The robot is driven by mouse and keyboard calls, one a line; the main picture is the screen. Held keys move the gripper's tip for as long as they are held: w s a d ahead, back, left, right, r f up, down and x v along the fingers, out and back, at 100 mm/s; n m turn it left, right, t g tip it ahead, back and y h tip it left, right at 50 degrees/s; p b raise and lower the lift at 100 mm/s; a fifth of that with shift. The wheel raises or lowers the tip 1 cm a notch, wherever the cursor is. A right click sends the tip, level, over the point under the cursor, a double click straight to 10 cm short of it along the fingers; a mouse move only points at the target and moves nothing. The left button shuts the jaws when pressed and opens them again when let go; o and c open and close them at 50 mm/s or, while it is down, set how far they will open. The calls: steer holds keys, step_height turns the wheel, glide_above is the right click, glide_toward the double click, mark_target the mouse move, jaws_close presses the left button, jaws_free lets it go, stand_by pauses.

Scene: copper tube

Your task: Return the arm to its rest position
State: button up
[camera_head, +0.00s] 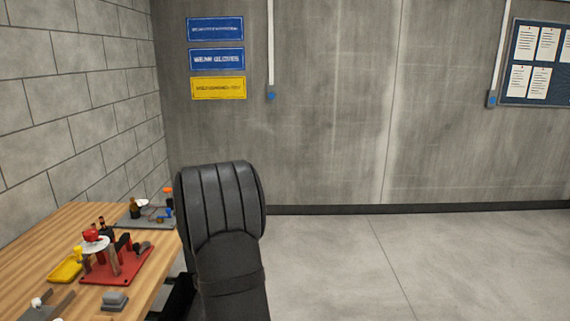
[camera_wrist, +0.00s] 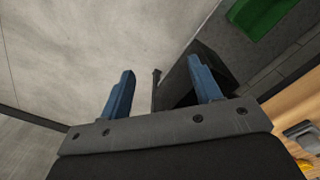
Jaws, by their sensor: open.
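My gripper (camera_wrist: 160,96) shows in the wrist view with its two blue fingers spread wide apart. It is open, and nothing is between the fingers. In the head view a dark, ribbed part of my arm stands upright just right of the wooden bench (camera_head: 38,232); the gripper itself cannot be made out there. No copper tube can be told for sure in either view.
On the bench a red fixture plate (camera_head: 122,268) carries several upright parts. A yellow tray (camera_head: 66,269), a grey block (camera_head: 115,300) and a grey plate with small items (camera_head: 150,220) lie around it. The floor (camera_head: 420,265) to the right is clear.

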steer(key=s+d+f+m, duration=0.1)
steer(key=d+f+m, duration=0.45)
steer(key=d, duration=0.35)
steer(key=d+f+m, duration=0.4)
steer(key=d+f, duration=0.2)
steer(key=d, duration=0.4)
steer(key=shift+w+a+r+n, duration=0.1)
steer(key=shift+a+r+n, duration=0.15)
steer(key=shift+a+n, duration=0.4)
steer(key=shift+s+a+r+n, duration=0.1)
steer(key=shift+a+r+n, duration=0.2)
steer(key=shift+a, duration=0.55)
steer(key=shift+w+a+r+n, duration=0.1)
steer(key=shift+a+r+n, duration=0.15)
steer(key=shift+a+n, duration=0.4)
steer(key=shift+a, duration=0.1)
